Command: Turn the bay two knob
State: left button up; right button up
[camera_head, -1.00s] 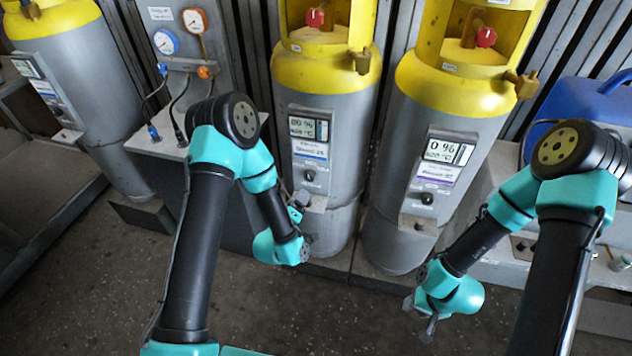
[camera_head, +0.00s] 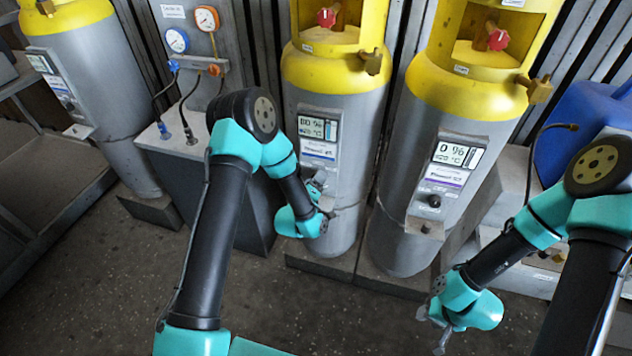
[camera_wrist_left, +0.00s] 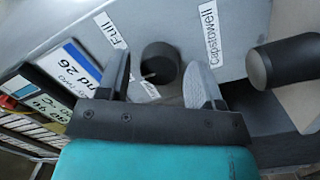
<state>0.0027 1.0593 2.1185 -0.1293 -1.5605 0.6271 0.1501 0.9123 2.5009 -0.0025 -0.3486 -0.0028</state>
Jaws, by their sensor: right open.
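The middle grey cylinder with a yellow collar (camera_head: 357,150) carries a display panel (camera_head: 318,133). My left gripper (camera_head: 320,181) is at the lower part of this panel and hides the knob in the head view. In the left wrist view, a round black knob (camera_wrist_left: 160,63) sits between the two spread fingers of my left gripper (camera_wrist_left: 160,85), with a gap visible on each side. A label reading "Full" (camera_wrist_left: 117,31) lies to its left and another label (camera_wrist_left: 199,35) to its right. My right gripper (camera_head: 438,335) is open and empty, low in front of the right cylinder.
The right cylinder (camera_head: 400,200) has its own panel reading 0 % and a black knob (camera_head: 434,201). A black cylindrical part (camera_wrist_left: 285,62) stands right of my left fingers. Gauges (camera_head: 192,30) and hoses are at the back left. The floor (camera_head: 110,290) in front is clear.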

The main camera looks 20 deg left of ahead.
pick_arm(q)
jog(key=c, duration=0.8)
jog(key=shift+m, duration=0.4)
jog(key=m, duration=0.5)
jog(key=shift+g, duration=0.3)
jog(key=m+y, duration=0.1)
jog(key=m, duration=0.4)
jog(key=shift+m, duration=0.3)
jog(key=shift+a, duration=0.1)
jog(key=o, duration=0.9)
jog(key=shift+o, duration=0.2)
